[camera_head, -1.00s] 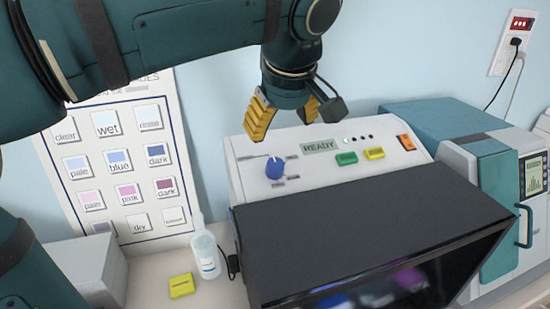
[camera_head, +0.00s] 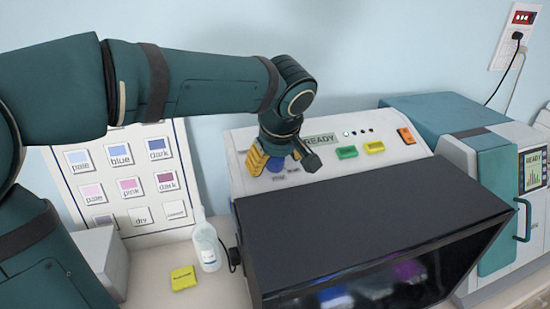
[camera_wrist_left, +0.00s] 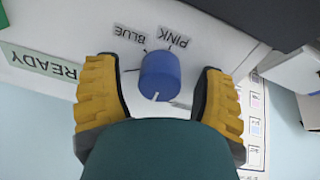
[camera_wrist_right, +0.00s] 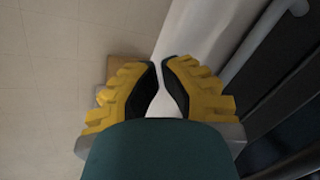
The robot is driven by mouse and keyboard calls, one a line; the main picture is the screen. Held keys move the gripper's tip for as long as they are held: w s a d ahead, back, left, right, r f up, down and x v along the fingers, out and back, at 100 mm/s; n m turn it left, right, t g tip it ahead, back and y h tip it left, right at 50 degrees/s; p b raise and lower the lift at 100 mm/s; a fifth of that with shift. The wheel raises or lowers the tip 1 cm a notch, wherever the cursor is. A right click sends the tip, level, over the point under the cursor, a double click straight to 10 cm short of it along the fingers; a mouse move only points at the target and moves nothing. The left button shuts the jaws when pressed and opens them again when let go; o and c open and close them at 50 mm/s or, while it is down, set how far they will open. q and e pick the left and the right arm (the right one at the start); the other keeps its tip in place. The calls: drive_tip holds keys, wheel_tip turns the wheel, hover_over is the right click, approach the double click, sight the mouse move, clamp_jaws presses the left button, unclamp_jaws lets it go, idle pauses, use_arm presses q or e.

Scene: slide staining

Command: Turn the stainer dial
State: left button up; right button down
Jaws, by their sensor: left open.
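The stainer dial (camera_wrist_left: 160,78) is a blue round knob on the sloped white panel of the stainer (camera_head: 237,150). In the left wrist view it sits between the two yellow fingers of my left gripper (camera_wrist_left: 161,85), with a gap on each side. A white mark shows on the knob's lower edge there. Labels BLUE (camera_wrist_left: 130,35) and PINK (camera_wrist_left: 174,38) appear upside down beyond it. In the head view the left gripper partly hides the dial (camera_head: 275,164). My right gripper (camera_wrist_right: 159,63) shows only in its wrist view, empty, with its fingertips close together.
A READY display (camera_head: 320,139), a green button (camera_head: 346,152), a yellow button (camera_head: 374,146) and an orange switch (camera_head: 406,135) are on the panel. A black hood (camera_head: 370,220) lies in front. A teal machine (camera_head: 495,185) is right.

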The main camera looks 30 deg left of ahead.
use_arm(q)
clamp_jaws()
